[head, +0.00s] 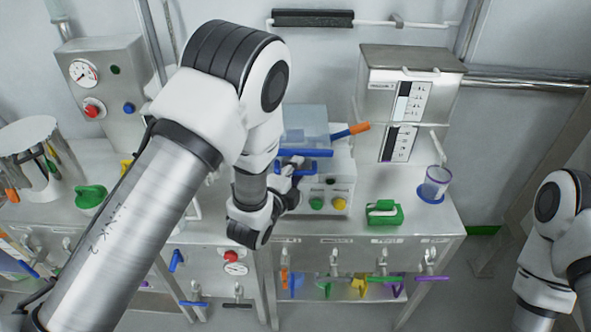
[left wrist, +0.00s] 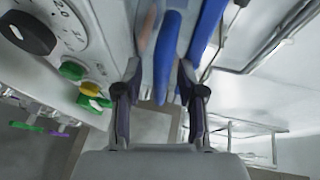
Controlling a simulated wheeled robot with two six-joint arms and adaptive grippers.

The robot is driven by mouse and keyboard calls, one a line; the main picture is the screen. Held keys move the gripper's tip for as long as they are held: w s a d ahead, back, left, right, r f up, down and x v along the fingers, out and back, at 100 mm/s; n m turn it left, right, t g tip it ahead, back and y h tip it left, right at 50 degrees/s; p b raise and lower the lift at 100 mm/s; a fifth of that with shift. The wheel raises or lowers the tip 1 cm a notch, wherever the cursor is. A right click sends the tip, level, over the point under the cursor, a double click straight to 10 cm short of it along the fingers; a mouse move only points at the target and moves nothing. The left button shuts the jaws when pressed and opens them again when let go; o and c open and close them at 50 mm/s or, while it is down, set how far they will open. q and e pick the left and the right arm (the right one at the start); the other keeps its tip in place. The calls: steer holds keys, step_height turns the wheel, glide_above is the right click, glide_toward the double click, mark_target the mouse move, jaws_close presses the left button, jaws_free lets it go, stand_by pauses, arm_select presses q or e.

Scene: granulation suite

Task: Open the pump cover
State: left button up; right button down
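The pump (head: 340,190) is a pale box on the steel bench, with green and yellow buttons on its front. A clear bluish cover (head: 305,122) sits on top, with a blue bar (head: 306,153) along its front edge. It looks closed, though my arm hides part of it. My left gripper (head: 294,170) is at the pump's front, just below the bar. In the left wrist view, the left gripper (left wrist: 158,82) has its fingers apart, with blue bars (left wrist: 166,48) beyond and between them; contact cannot be told. My right gripper is out of the head view.
A blue lever with an orange end (head: 350,131) sticks out right of the cover. A green-handled item (head: 384,212) and a clear cup on a blue base (head: 435,184) stand at the right. Valves with coloured handles hang along the bench front (head: 350,250).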

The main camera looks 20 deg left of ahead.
arm_select(q)
steer(key=shift+d, duration=0.15)
jaws_close()
steer(key=shift+r, duration=0.15)
